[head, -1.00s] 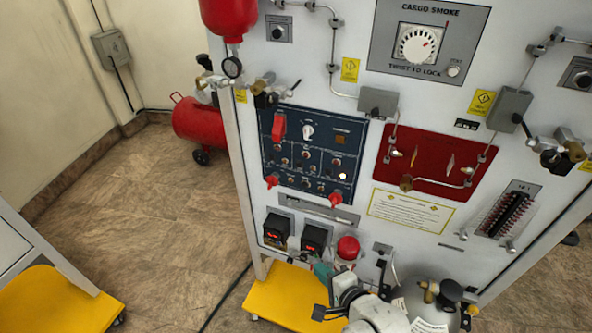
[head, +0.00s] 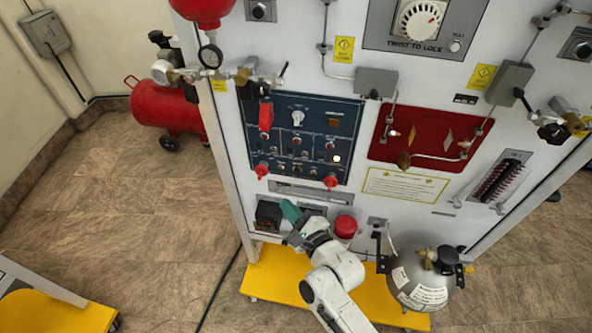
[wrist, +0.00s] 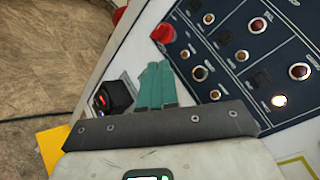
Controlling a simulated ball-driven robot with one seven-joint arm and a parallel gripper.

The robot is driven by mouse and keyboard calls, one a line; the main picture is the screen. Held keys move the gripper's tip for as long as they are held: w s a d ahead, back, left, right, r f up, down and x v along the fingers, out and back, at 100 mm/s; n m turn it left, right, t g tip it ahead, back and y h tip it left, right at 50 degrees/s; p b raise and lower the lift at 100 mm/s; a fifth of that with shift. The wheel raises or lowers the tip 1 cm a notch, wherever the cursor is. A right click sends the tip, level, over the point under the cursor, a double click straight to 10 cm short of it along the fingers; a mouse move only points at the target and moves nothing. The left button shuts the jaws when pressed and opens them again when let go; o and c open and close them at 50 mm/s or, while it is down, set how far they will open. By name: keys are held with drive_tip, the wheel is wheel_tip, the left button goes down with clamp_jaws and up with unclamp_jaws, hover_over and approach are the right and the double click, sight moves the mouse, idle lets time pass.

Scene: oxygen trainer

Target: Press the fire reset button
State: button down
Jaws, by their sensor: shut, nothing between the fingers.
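The dark blue control panel (head: 300,128) is on the front of the white trainer, with switches, small round buttons and a lit white button (head: 337,158) near its lower right. In the wrist view, the panel fills the upper right, with the lit button (wrist: 278,101). Labels are too small to read, so I cannot tell which button is the fire reset. My gripper (head: 291,211) has teal fingers, shut and empty, low in front of the trainer, below the panel. In the wrist view, its fingers (wrist: 157,84) point up, left of the panel's buttons.
Red knobs (head: 262,170) stick out at the panel's lower edge. A black display box (head: 268,214) and a red dome (head: 345,227) lie near my gripper. A grey cylinder (head: 420,280) stands on the yellow base (head: 262,272). Open floor lies left.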

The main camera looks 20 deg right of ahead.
sight(297, 170)
drive_tip(key=w+d+b, duration=0.5)
drive_tip(key=w+b, duration=0.2)
drive_tip(key=b, duration=0.3)
drive_tip(key=shift+b, duration=0.3)
drive_tip(key=shift+s, duration=0.1)
drive_tip(key=shift+d, duration=0.1)
idle(1.7)
drive_tip(key=shift+w+d, duration=0.2)
drive_tip(key=shift+w, duration=0.15)
drive_tip(key=shift+w+d, duration=0.25)
drive_tip(key=shift+w, duration=0.1)
idle(0.6)
drive_tip(key=shift+s+a, duration=0.1)
drive_tip(key=shift+s, duration=0.05)
drive_tip(key=shift+s+a+p, duration=0.35)
drive_tip(key=shift+s+p, duration=0.2)
drive_tip(key=shift+p, duration=0.15)
